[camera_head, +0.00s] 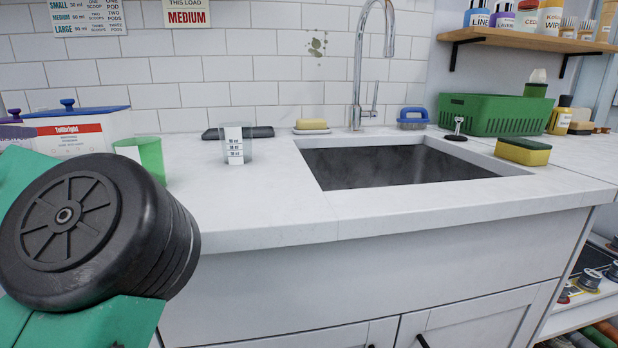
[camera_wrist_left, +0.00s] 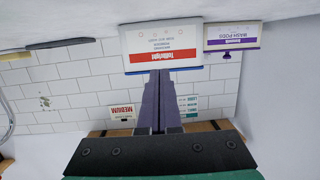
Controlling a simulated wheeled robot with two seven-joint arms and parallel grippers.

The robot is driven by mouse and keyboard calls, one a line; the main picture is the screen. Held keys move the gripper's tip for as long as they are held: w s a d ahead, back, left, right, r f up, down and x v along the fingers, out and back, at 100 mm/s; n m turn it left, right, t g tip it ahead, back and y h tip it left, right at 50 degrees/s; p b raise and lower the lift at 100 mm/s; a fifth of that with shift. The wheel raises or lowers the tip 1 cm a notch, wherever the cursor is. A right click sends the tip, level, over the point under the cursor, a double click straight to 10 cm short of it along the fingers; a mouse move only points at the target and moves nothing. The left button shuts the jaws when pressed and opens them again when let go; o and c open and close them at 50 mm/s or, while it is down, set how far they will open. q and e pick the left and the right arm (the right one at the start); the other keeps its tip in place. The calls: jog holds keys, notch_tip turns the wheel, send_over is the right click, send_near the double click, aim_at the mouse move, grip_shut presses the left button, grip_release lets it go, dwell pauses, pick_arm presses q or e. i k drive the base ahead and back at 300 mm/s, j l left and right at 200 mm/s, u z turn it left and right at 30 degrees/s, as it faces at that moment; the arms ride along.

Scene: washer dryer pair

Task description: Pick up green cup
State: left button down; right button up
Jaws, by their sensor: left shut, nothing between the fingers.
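The green cup (camera_head: 151,158) stands on the counter at the left in the head view, beside the white detergent box. It has a pale label, and my left arm hides its lower left part. I cannot see the cup in the left wrist view. My left gripper (camera_wrist_left: 159,102) is shut and empty in that upside-down view, its fingers pointing toward the detergent box (camera_wrist_left: 163,47). My right gripper is not in view.
A clear measuring cup (camera_head: 237,146) stands right of the green cup, before a dark flat object (camera_head: 262,132). Further right are a soap dish (camera_head: 311,130), sink (camera_head: 400,165), faucet (camera_head: 358,80), sponge (camera_head: 523,151) and green basket (camera_head: 492,114). The front counter left of the sink is clear.

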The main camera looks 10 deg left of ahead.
aim_at(148, 152)
jog(key=k+l, duration=0.25)
jog(key=k, duration=0.15)
jog(key=k+l, duration=0.25)
jog(key=k, duration=0.15)
